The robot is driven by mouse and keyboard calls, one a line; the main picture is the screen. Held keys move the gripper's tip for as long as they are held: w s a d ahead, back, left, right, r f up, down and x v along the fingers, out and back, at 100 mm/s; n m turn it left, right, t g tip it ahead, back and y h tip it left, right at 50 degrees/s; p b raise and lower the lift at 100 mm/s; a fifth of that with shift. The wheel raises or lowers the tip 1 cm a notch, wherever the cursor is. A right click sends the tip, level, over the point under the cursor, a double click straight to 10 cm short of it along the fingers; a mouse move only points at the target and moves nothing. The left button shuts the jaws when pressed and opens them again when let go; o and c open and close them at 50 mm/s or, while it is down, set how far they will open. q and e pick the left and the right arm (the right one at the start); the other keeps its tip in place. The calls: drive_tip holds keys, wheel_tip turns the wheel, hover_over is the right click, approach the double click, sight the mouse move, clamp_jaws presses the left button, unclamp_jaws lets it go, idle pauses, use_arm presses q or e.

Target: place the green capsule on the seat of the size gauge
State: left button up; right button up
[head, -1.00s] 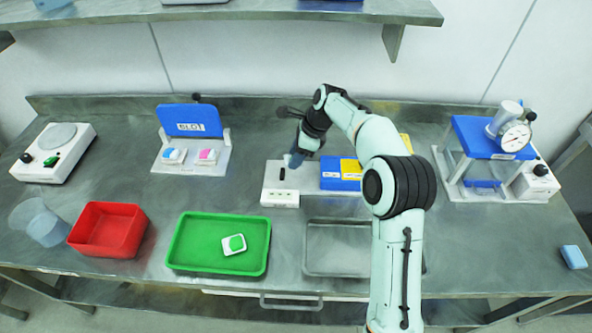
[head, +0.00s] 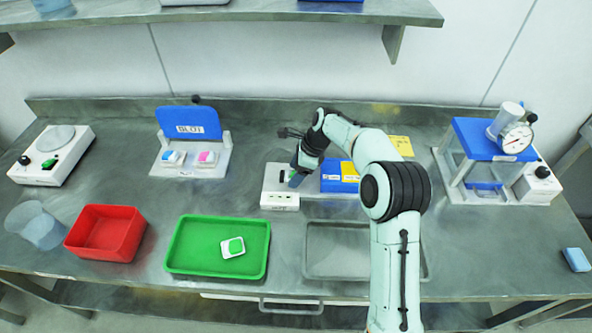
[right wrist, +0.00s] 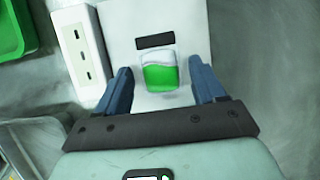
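A green and white capsule (right wrist: 158,76) is on the white top of the size gauge (right wrist: 118,18), close to a black slot, in the right wrist view. My right gripper (right wrist: 160,68) is open, with one blue finger on each side of the capsule and a visible gap to each. In the head view my right gripper (head: 295,179) is low over the right part of the gauge (head: 280,201). The capsule is hidden there behind the gripper. Whether it sits fully in a seat is hard to tell. My left gripper is not in view.
A green tray (head: 187,262) holds a white piece with a green top (head: 233,247). An empty grey tray (head: 335,275) and a red bin (head: 105,250) stand near the front. A blue press (head: 470,135) stands at right.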

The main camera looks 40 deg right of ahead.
drive_tip(key=shift+r, duration=0.1)
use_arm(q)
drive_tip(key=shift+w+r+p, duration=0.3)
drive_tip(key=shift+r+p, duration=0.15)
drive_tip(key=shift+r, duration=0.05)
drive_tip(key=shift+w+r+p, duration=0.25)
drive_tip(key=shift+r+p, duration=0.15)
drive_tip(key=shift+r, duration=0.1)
use_arm(e)
drive_tip(key=v, duration=1.2)
drive_tip(key=shift+a, duration=0.1)
